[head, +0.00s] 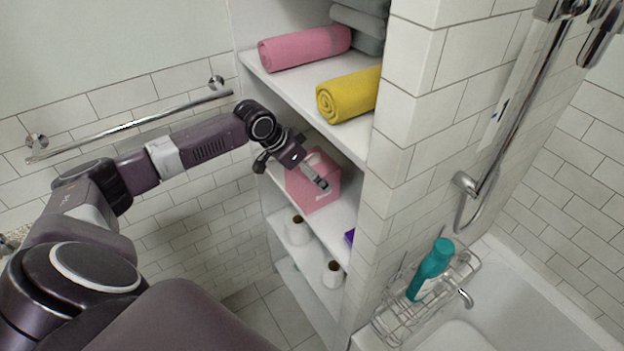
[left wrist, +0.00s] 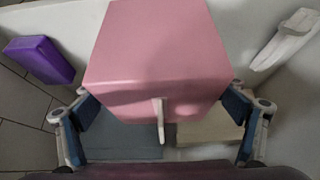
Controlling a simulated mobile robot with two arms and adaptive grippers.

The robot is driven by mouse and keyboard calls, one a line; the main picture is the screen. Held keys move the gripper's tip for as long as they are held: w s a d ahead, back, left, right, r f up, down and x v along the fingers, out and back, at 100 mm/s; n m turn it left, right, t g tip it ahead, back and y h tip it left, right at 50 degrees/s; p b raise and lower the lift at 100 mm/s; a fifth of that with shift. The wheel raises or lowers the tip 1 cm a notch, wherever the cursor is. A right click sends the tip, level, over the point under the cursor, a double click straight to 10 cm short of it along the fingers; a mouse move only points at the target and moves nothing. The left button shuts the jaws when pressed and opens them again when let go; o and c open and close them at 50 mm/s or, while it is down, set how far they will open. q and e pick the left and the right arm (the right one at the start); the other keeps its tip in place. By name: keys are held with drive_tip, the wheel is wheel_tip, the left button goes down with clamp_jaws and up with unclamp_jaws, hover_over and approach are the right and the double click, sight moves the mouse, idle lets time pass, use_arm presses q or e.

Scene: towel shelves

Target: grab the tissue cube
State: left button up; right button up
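The tissue cube (head: 312,181) is a pink box on the middle shelf, with a white tissue sticking out of it. In the left wrist view the pink tissue cube (left wrist: 158,50) fills the upper middle, its tissue pointing toward me. My left gripper (head: 318,184) reaches into the shelf in front of the cube. In the left wrist view my left gripper (left wrist: 160,115) is open, with one finger on each side of the cube's near part. I cannot tell whether the fingers touch it. My right gripper is not in view.
A purple box (left wrist: 40,59) lies on the same shelf (head: 343,215). Pink (head: 305,48) and yellow (head: 349,93) rolled towels lie on the shelf above. Paper rolls (head: 298,231) stand below. A towel bar (head: 130,124) is on the left wall, and a tiled wall (head: 420,130) bounds the right.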

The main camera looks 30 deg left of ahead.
use_arm(q)
drive_tip(key=c, duration=0.8)
drive_tip(key=shift+c, duration=0.2)
drive_tip(key=shift+r, duration=0.1)
